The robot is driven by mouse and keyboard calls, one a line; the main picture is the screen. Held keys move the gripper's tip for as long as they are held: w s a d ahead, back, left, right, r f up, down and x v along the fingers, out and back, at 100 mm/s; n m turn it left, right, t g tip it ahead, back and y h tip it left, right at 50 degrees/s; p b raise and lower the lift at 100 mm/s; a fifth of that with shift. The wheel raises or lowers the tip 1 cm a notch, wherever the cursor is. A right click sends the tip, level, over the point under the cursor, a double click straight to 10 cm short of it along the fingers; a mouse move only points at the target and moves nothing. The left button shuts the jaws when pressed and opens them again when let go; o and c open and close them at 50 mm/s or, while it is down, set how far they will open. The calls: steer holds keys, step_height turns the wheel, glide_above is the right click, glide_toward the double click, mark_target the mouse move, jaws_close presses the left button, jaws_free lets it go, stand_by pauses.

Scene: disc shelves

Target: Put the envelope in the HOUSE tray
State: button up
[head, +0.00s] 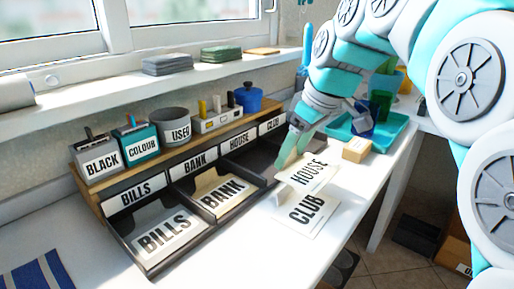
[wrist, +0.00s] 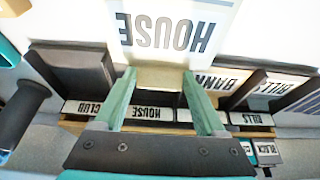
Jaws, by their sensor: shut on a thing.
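In the head view my gripper (head: 290,150) is at the right front of the dark row of trays. The HOUSE tray has its label (head: 240,140) on the back ledge, between BANK and CLUB. Its inside is partly hidden by my gripper, and the visible part looks empty.
A CLUB envelope (head: 306,213) lies on the table below the held one. The BILLS tray (head: 165,235) and BANK tray (head: 217,195) each hold an envelope. Cups and boxes line the ledge. A small cardboard box (head: 356,149) and a teal tray (head: 385,135) stand at right.

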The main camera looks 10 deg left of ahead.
steer(key=p, duration=0.2)
glide_above(248, 158)
steer(key=d, duration=0.1)
steer(key=shift+s+f, duration=0.3)
steer(key=shift+f, duration=2.05)
steer(key=shift+f+b, duration=0.2)
steer(key=shift+b, duration=0.1)
steer(key=o, duration=1.4)
steer(key=v, duration=1.2)
steer(key=shift+r, duration=0.25)
